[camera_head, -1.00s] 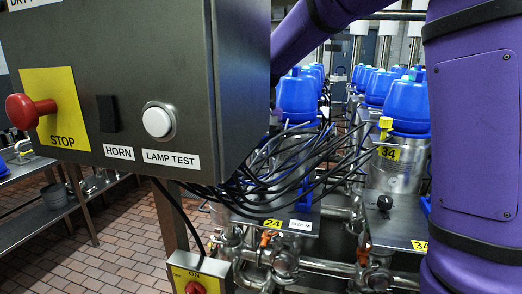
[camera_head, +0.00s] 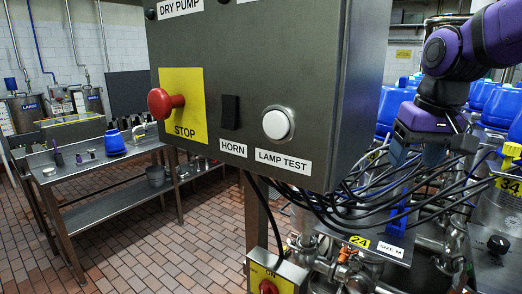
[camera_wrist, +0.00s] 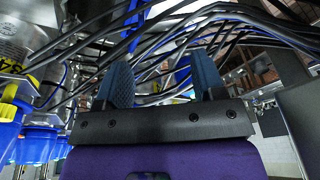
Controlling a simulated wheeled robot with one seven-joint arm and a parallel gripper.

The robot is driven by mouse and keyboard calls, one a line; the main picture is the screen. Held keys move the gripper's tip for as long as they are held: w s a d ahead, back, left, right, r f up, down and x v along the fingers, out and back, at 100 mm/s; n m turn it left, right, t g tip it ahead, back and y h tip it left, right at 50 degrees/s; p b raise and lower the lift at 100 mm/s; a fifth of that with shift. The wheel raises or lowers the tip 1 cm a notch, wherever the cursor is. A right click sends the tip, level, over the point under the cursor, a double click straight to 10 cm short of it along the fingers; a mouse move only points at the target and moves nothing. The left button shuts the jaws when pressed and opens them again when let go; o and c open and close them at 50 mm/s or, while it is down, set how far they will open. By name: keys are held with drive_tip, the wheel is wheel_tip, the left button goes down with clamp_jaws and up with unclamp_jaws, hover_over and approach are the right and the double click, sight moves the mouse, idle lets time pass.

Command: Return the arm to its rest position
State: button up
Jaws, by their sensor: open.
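My purple arm (camera_head: 470,45) reaches in from the upper right in the head view, behind and to the right of the grey control box.
The control box (camera_head: 260,90) carries a red STOP button (camera_head: 162,103) and a white lamp-test button (camera_head: 277,124). A steel bench (camera_head: 110,150) stands at the left. The tiled floor (camera_head: 140,235) between is clear.

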drive_tip(key=s+d+f+t, duration=0.2)
drive_tip(key=s, duration=1.3)
drive_tip(key=shift+t, duration=0.3)
drive_tip(key=shift+d, duration=0.1)
idle(2.7)
